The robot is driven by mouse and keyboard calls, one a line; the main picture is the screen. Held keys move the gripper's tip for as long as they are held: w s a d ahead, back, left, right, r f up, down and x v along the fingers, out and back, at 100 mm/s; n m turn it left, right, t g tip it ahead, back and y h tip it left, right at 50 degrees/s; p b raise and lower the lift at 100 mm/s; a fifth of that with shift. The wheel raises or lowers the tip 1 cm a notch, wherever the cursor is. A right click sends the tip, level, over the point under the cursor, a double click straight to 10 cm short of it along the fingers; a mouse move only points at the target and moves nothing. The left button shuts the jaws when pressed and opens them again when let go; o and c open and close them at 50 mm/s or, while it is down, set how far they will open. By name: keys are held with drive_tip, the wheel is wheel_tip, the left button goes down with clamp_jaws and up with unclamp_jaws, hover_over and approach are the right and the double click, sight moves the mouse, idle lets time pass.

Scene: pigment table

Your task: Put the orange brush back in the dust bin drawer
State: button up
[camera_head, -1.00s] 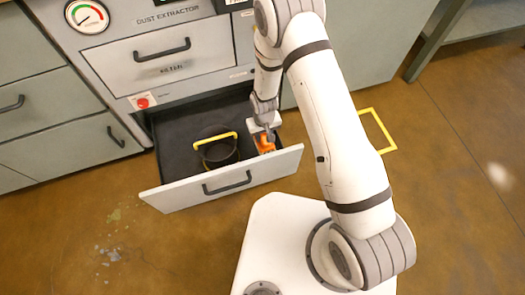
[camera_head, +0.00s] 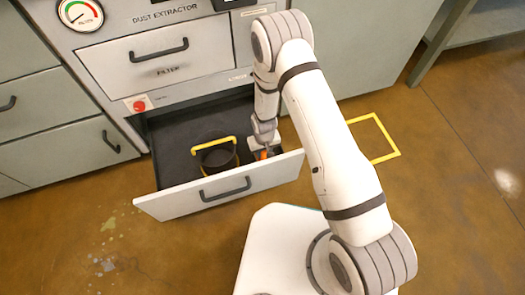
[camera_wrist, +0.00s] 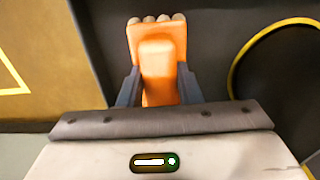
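The orange brush (camera_wrist: 158,55) is between the two dark fingers of my gripper (camera_wrist: 159,88) in the wrist view. The fingers meet its sides, so my gripper looks shut on it. Its pale bristle end points away from my gripper. In the head view a bit of the orange brush (camera_head: 263,154) shows beneath my gripper, inside the right part of the open dust bin drawer (camera_head: 170,203). The rest is hidden by my gripper and the drawer front. I cannot tell whether the brush touches the drawer floor.
A dark round bin (camera_head: 218,163) with a yellow handle stands in the drawer, left of my gripper. The shut filter drawer (camera_head: 160,65) is above. A yellow outline (camera_head: 385,130) marks the floor at right. The drawer's left part is clear.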

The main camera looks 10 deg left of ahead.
drive_tip(key=o, duration=0.4)
drive_tip(key=shift+r, duration=0.1)
wheel_tip(320, 180, up, 12)
drive_tip(key=p, duration=0.5)
drive_tip(key=shift+r, duration=0.15)
